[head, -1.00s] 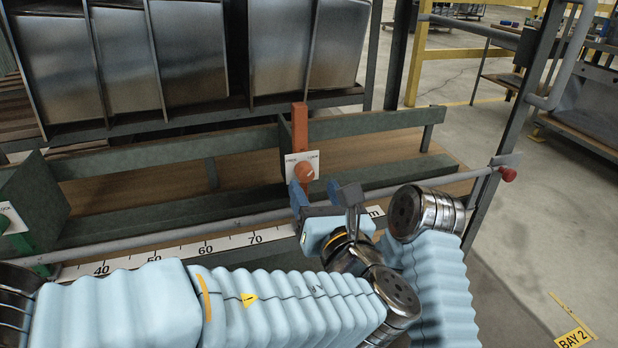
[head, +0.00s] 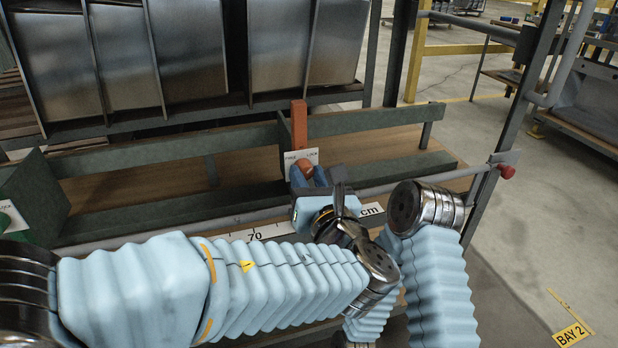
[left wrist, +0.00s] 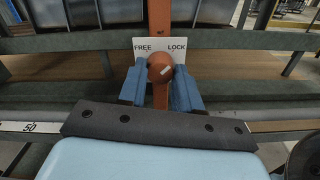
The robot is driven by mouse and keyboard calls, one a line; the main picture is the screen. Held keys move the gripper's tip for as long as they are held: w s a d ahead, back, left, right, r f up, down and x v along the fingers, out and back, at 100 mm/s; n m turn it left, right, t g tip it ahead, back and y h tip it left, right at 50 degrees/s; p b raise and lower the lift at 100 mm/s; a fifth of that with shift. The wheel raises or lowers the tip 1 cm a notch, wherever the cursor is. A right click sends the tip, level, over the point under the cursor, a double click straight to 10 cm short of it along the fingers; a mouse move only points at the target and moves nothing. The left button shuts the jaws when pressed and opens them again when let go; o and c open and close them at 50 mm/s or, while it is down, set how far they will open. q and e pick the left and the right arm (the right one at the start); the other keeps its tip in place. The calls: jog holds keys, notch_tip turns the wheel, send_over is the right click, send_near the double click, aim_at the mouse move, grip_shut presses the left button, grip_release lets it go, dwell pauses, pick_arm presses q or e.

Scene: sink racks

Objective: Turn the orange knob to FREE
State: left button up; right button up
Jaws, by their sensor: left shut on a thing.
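The orange knob (left wrist: 161,67) is round with a small pale mark on its face. It sits in front of a white plate (left wrist: 142,45) that reads FREE on the left and LOCK on the right, on an orange upright post (left wrist: 159,18). The mark slants up to the right, toward the LOCK side. In the head view the knob (head: 304,166) shows just above my fingers. My left gripper (left wrist: 158,88) has its blue fingers on either side of the knob and is shut on it. My right gripper is not in view.
A grey rail with a white centimetre scale (head: 256,233) runs below the knob. A green knob unit (head: 12,220) stands at the far left. Metal bins (head: 190,55) stand behind the rack. A red-capped rod end (head: 507,172) sticks out at the right.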

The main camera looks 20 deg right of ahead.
pick_arm(q)
jog(key=shift+f+n+b, duration=0.25)
jog(key=shift+n+b, duration=0.35)
jog(key=shift+b, duration=0.45)
jog(key=n+b, duration=0.6)
jog(key=b, duration=0.1)
jog(key=shift+f, duration=0.15)
jog(key=n+b, duration=0.5)
jog(key=b, duration=0.1)
jog(key=shift+n, duration=0.3)
jog(key=n+b, duration=0.3)
jog(key=shift+r+n+b, duration=0.3)
jog(key=shift+n+b, duration=0.6)
jog(key=shift+n, duration=0.1)
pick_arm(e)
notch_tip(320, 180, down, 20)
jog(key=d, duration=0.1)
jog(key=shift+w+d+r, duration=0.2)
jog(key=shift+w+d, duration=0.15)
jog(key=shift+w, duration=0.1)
pick_arm(q)
jog(key=o, duration=1)
jog(key=shift+o, duration=0.2)
jog(key=shift+r, duration=0.1)
